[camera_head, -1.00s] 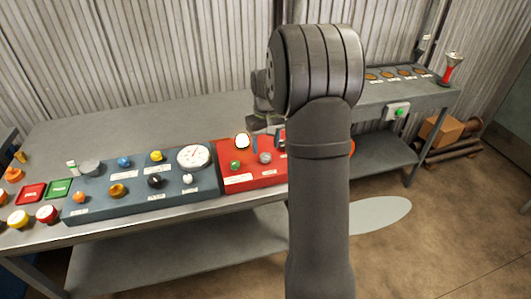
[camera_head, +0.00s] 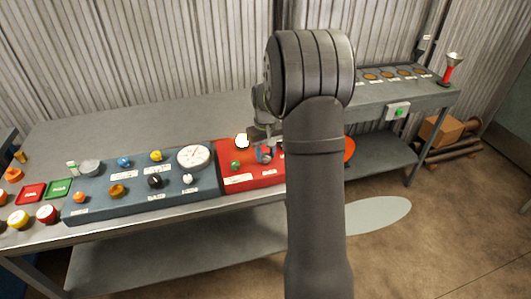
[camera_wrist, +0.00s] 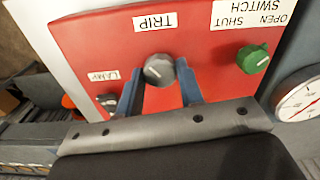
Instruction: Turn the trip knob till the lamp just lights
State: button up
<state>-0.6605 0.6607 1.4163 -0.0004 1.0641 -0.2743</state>
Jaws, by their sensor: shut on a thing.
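The trip knob (camera_wrist: 158,69) is a grey round knob on the red panel (camera_wrist: 85,40), beside its TRIP label (camera_wrist: 155,22). My gripper (camera_wrist: 158,76) is shut on it, one blue-grey finger on each side. In the head view my gripper (camera_head: 264,152) is over the red panel and mostly covers the knob. A LAMP label (camera_wrist: 102,75) is left of the knob in the wrist view. A small dark fitting (camera_wrist: 107,100) sits by that label, partly cut off by the gripper; I cannot tell whether it is lit. My arm hides that part in the head view.
A green knob (camera_wrist: 253,58), labelled OPEN SHUT SWITCH, is near the right finger in the wrist view. A white disc (camera_head: 242,140) stands at the panel's back. The blue panel (camera_head: 135,205) with several knobs and a dial (camera_head: 193,157) adjoins at left. The bench behind is clear.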

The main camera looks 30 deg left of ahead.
aim_at(266, 155)
jog(key=shift+n, duration=0.9)
jog(key=o, duration=1)
notch_tip(266, 155, up, 18)
jog(key=shift+f, duration=0.25)
jog(key=shift+f, duration=0.15)
notch_tip(266, 155, down, 17)
jog(key=shift+f, duration=0.1)
